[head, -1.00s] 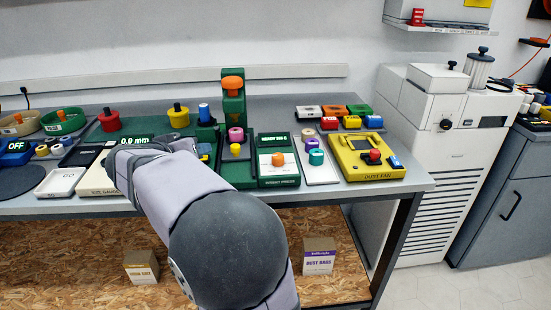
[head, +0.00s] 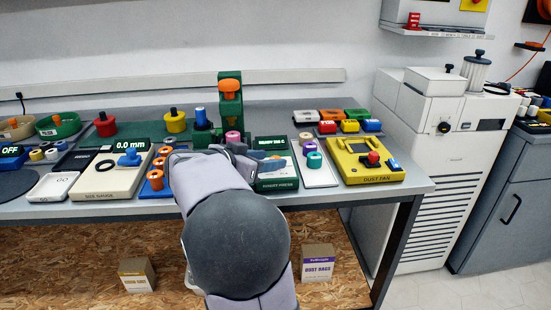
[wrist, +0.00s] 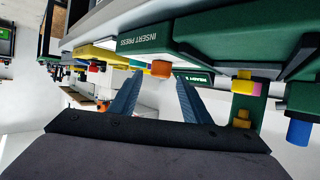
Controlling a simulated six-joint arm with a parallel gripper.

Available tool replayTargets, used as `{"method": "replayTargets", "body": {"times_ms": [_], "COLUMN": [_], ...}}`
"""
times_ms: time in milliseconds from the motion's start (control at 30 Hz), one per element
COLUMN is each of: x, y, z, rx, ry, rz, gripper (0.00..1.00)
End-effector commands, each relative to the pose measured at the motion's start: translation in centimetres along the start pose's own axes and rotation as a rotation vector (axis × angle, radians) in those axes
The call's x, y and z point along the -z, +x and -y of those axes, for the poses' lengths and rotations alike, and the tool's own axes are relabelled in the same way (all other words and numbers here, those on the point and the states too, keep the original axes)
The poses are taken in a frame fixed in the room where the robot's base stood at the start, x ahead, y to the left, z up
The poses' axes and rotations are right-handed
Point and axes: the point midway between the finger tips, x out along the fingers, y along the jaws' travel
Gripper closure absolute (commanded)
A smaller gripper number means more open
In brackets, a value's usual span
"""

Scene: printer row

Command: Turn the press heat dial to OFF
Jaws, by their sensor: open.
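The insert press is a green unit whose front panel (head: 278,185) shows in the head view, with a lit green display (head: 270,143) that appears to read READY and a number. Its green edge (wrist: 205,45) also fills the top of the wrist view. The orange heat dial (wrist: 161,68) sits on it, between and just beyond my fingertips in the wrist view. My gripper (wrist: 160,79) is open and empty, one finger on each side of the dial's line. In the head view my gripper (head: 262,160) covers the dial, and its pointer setting cannot be read.
A yellow dust fan box (head: 365,175) with a red knob stands right of the press, past a tray of coloured rings (head: 318,177). The white size gauge (head: 110,175) with a blue knob is to the left. A tall green press column (head: 230,100) rises behind.

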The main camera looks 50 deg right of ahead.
Motion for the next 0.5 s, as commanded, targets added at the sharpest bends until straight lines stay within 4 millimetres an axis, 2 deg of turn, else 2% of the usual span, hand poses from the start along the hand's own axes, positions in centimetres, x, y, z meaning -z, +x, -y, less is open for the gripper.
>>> {"method": "replayTargets", "body": {"times_ms": [233,500], "x": [0.1,0.0], "y": [2.9,3.9], "z": [-0.1,0.0], "rx": [-0.002,0.001], "ry": [0.0,0.0], "rz": [0.0,0.001], "gripper": [0.57,0.57]}}
